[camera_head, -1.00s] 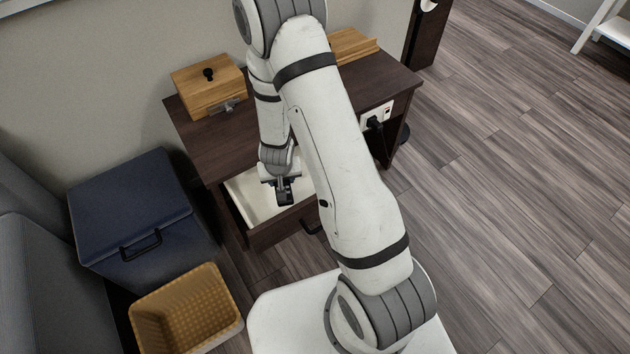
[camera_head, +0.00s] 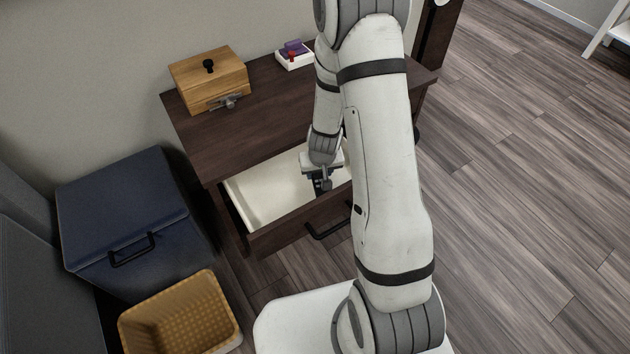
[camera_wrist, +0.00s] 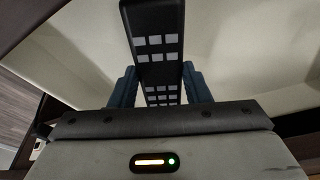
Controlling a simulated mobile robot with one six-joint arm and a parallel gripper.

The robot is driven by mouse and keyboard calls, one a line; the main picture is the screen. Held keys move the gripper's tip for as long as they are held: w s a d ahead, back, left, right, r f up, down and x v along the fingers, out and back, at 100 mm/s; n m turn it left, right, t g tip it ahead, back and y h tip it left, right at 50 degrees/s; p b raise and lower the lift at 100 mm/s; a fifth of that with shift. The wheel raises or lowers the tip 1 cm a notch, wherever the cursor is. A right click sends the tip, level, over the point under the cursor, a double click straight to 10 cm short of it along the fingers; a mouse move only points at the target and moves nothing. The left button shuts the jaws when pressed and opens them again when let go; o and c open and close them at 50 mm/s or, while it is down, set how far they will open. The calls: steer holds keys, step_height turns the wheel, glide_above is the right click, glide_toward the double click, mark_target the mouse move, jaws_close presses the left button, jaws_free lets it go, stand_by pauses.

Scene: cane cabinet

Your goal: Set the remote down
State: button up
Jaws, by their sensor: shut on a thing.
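The remote (camera_wrist: 155,47) is black with rows of light grey buttons. In the wrist view it stands out between the two blue fingers of my gripper (camera_wrist: 160,88), which is shut on it. In the head view my gripper (camera_head: 322,182) points down over the right part of the open drawer (camera_head: 262,196). The drawer is white inside with a dark wood front, and its visible part looks empty. My arm hides the drawer's right end. I cannot tell whether the remote touches the drawer floor.
The dark cabinet top (camera_head: 240,122) holds a wooden box (camera_head: 209,80) with a black knob and a small white tray (camera_head: 294,58) with purple and red items. A navy bin (camera_head: 125,205) and a yellow basket (camera_head: 180,310) stand to the left.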

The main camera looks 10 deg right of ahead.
mark_target(320, 176)
step_height(320, 176, down, 3)
steer(key=shift+f+b, duration=0.1)
steer(key=shift+b, duration=1.15)
steer(key=shift+r, duration=0.2)
steer(key=shift+f, duration=0.15)
steer(key=o, duration=1)
steer(key=shift+o, duration=0.2)
